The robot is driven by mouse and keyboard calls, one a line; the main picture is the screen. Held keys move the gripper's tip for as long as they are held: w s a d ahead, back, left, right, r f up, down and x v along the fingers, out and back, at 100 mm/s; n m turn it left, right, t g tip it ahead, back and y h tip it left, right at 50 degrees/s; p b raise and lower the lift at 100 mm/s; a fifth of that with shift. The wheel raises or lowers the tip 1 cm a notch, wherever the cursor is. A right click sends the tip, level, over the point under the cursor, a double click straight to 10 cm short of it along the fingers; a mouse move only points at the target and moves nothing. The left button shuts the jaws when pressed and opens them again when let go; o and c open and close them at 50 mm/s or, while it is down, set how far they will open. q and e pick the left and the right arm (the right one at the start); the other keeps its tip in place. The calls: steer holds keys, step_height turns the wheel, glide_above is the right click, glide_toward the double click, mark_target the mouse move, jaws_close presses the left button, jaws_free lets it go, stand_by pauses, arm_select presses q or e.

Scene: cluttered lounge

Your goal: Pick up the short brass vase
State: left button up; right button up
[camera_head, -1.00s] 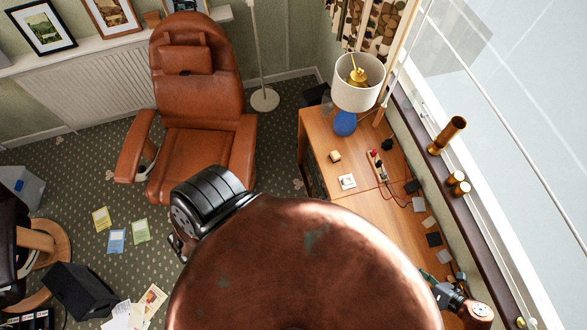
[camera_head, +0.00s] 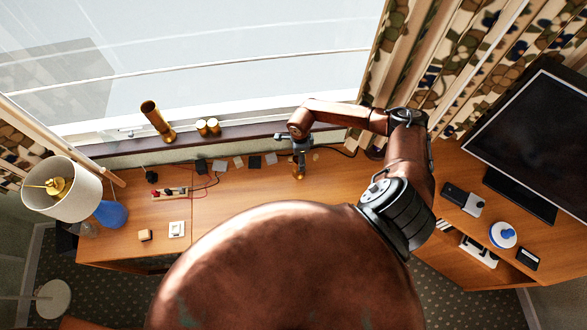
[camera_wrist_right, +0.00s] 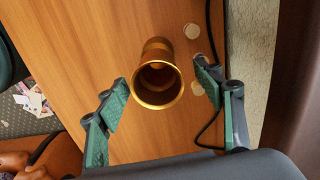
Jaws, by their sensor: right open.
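The short brass vase (camera_wrist_right: 157,98) stands on the wooden desk in the right wrist view, its round dark mouth facing the camera. My right gripper (camera_wrist_right: 161,82) is open, with one green-padded finger on each side of the vase. A gap shows between each finger and the vase in this view. In the head view my right gripper (camera_head: 298,148) hangs over the back part of the desk, near the window sill. It largely hides what is beneath it there. My left gripper is not in view.
A power strip (camera_head: 170,194), cables and small cards lie on the desk (camera_head: 240,188). A lamp (camera_head: 62,188) stands left, a monitor (camera_head: 545,140) right.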

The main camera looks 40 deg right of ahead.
step_height(320, 180, down, 6)
steer(key=b, duration=0.2)
steer(key=shift+s+a+r+b, duration=0.1)
steer(key=shift+r+b, duration=0.05)
steer(key=shift+b, duration=0.2)
steer(key=shift+r, duration=0.1)
steer(key=shift+c, duration=0.7)
jaws_close()
